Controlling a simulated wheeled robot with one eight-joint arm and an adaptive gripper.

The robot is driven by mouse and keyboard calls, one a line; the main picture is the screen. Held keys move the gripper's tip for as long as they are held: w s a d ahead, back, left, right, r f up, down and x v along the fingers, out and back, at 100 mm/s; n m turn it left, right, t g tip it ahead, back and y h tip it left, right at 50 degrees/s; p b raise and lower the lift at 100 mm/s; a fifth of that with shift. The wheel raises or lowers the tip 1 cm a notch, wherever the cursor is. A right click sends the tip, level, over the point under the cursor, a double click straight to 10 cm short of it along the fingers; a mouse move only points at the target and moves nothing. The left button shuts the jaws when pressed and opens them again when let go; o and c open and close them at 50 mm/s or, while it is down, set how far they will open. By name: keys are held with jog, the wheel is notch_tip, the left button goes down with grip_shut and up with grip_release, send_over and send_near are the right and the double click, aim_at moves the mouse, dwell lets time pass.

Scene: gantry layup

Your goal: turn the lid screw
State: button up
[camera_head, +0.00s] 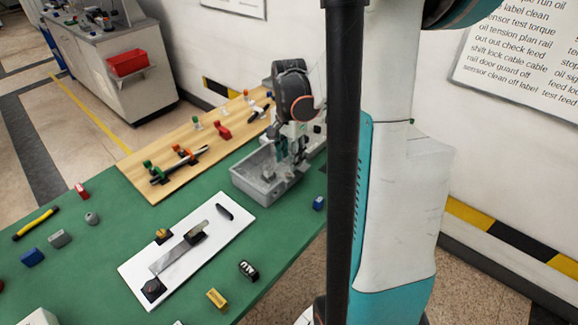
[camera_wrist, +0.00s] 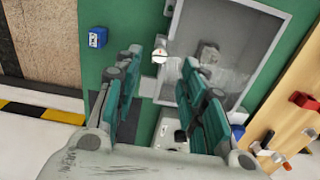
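My gripper (camera_wrist: 160,62) shows its two teal-padded fingers apart, with a clear gap between them. In the wrist view a small round pale cap with a reddish mark (camera_wrist: 160,52) lies in line with the gap, by the edge of a grey bin (camera_wrist: 237,98); it may be the lid screw, but I cannot tell for sure. No contact with it is visible. In the head view my gripper (camera_head: 290,150) points down over the back part of the grey bin (camera_head: 250,187). The fingertips and the cap are too small there to make out.
A white board (camera_head: 135,272) with a metal strip and black blocks lies in front on the green table (camera_head: 120,215). A wooden board (camera_head: 185,140) with clamps is behind left. A blue block (camera_head: 318,203) sits right of the bin; it also shows in the wrist view (camera_wrist: 97,37).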

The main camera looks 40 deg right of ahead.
aim_at(289, 174)
notch_tip(289, 174, up, 6)
jog(key=shift+r, duration=0.25)
dwell(0.5)
